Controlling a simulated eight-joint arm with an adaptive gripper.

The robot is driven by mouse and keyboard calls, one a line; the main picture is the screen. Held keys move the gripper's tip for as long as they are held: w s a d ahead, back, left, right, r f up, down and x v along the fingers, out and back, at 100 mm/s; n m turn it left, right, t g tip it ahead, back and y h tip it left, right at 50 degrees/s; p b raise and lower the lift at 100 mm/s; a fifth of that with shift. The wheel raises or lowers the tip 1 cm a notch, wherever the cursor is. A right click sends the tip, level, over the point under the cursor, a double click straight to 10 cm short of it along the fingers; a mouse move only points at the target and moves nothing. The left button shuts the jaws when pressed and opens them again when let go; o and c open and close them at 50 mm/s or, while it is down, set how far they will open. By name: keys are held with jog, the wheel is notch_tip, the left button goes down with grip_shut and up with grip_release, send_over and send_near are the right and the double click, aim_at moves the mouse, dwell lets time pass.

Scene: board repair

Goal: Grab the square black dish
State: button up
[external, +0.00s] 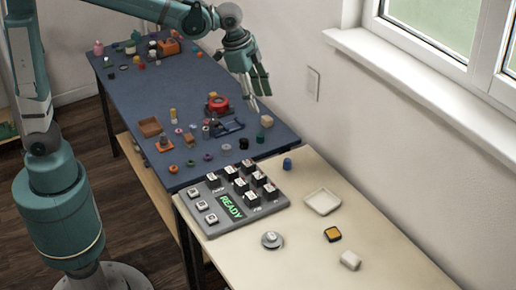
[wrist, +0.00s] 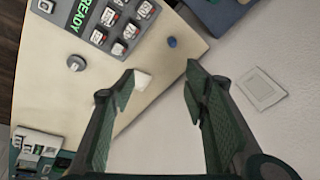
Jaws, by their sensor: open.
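On the cream table (external: 405,270) are a white square dish (external: 322,202), a white block (external: 350,260), a round knob (external: 272,240), a blue piece (external: 287,164) and a keypad reading READY (external: 231,206). The blue table (external: 125,95) is crowded with small parts. A wall and window bound the right.

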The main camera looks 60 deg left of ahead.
jog(key=w+d+f+m+g, duration=0.15)
jog(key=w+d+f, duration=0.25)
jog(key=d, duration=0.5)
jog(key=m+g+y+p, duration=0.1)
jog(key=m+g+p, duration=0.1)
jog(key=m, duration=0.5)
send_near(333, 232)
jog(key=shift+s+a, duration=0.1)
jog(key=shift+a, duration=0.05)
jog(key=shift+s+d+f+m, duration=0.1)
jog(key=shift+d+f+m, duration=0.2)
jog(key=shift+f, duration=0.1)
jog(key=shift+f+b, duration=0.35)
jog(key=shift+f, duration=0.9)
